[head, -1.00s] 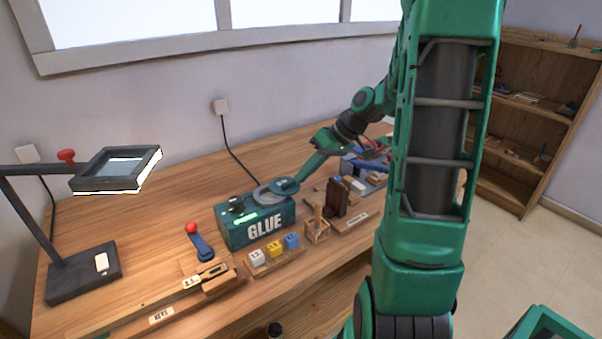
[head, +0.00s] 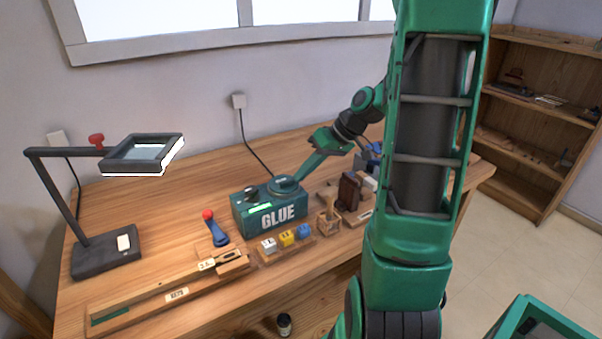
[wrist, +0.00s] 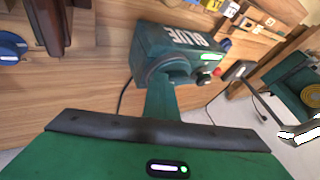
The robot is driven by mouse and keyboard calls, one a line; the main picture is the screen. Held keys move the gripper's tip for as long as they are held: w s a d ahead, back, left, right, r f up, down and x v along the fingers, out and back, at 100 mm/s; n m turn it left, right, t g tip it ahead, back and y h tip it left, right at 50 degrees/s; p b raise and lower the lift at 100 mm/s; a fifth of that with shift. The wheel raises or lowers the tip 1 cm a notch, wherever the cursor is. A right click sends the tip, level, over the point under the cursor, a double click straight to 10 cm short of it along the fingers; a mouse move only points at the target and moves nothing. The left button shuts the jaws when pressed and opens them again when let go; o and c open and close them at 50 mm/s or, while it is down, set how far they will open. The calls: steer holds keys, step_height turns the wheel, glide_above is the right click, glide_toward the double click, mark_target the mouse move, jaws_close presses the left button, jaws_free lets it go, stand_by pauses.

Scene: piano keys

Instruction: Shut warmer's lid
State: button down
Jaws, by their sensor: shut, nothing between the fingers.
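The warmer is a teal-green box marked GLUE (head: 262,216) on the wooden workbench. Its round lid (head: 284,187) lies low and about flat over the right part of the box top, with no opening visible. My gripper (head: 299,178) is shut and empty, its tip at the lid from the right and seeming to touch it. In the wrist view, the warmer (wrist: 185,42) is ahead with its lid (wrist: 172,68) partly hidden behind my gripper (wrist: 160,82). I cannot tell whether the lid is fully seated.
White, yellow and blue blocks (head: 287,238) stand in front of the warmer. A wooden holder (head: 328,222) and a dark brown block (head: 349,190) are to its right. A red-knobbed blue lever (head: 215,230) and a magnifier lamp (head: 104,252) are to the left. The bench behind the lamp is clear.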

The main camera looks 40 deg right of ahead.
steer(key=s+d+r, duration=0.4)
steer(key=d+r, duration=0.4)
steer(key=shift+s, duration=0.35)
steer(key=s+a+f+m+g+h, duration=0.2)
steer(key=s+a+m+g+h, duration=0.1)
steer(key=s+a, duration=0.55)
steer(key=s+a+f+m+g+h, duration=0.1)
steer(key=s, duration=0.5)
steer(key=s+a+f+m+g+h, duration=0.1)
steer(key=s+a+m, duration=0.1)
steer(key=s, duration=0.3)
steer(key=shift+s+a+f+m, duration=0.25)
steer(key=shift+s+f+m, duration=0.05)
steer(key=shift+s+f, duration=0.1)
